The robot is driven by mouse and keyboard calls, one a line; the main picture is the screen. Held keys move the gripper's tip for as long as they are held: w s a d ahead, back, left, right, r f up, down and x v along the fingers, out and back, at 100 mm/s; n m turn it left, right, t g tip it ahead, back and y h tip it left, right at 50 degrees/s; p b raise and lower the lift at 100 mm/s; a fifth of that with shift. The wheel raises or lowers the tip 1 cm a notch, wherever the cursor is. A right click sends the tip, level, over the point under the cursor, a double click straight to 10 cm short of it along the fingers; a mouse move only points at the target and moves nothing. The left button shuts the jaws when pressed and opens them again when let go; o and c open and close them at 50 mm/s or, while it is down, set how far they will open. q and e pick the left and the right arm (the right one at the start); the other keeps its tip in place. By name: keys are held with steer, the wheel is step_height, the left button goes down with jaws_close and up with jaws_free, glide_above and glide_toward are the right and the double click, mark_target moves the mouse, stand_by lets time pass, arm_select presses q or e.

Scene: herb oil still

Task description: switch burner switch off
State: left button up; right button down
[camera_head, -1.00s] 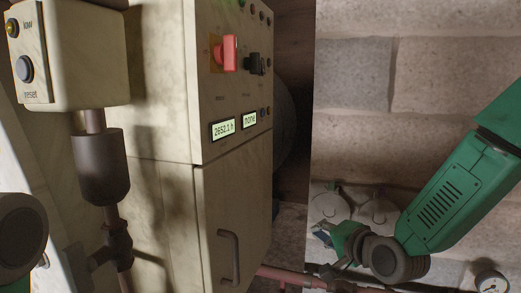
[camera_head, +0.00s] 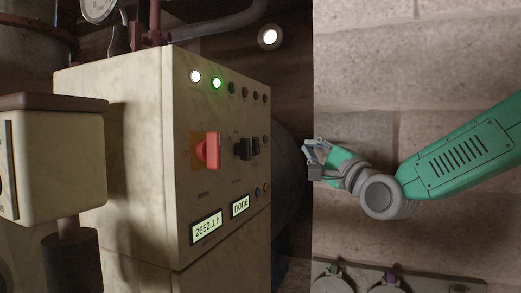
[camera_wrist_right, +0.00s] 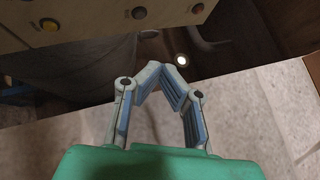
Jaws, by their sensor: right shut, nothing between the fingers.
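The control cabinet (camera_head: 128,150) stands left of centre in the head view. Its front panel carries a red rotary switch (camera_head: 211,150) on an orange plate and two black switches (camera_head: 244,149) to its right. The labels are too small to read, so I cannot tell which is the burner switch. My right gripper (camera_head: 311,158) is shut and empty, to the right of the panel and apart from it. In the right wrist view its fingers (camera_wrist_right: 164,78) meet at the tips, below the panel's edge. My left gripper is not in view.
A white lamp (camera_head: 195,76) and a green lamp (camera_head: 216,83) are lit above the switches. Two displays (camera_head: 207,228) sit below, one reading "none". A cream box (camera_head: 65,165) stands at the left. A stone wall (camera_head: 400,60) lies behind my right arm.

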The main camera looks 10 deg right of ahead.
mark_target(257, 146)
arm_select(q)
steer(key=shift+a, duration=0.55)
arm_select(e)
steer(key=w+a, duration=0.4)
steer(key=a, duration=0.4)
steer(key=shift+w+a+f, duration=0.25)
steer(key=shift+w+f, duration=0.15)
steer(key=shift+f, duration=0.05)
stand_by(0.4)
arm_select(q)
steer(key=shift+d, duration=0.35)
arm_select(e)
steer(key=shift+d, duration=0.5)
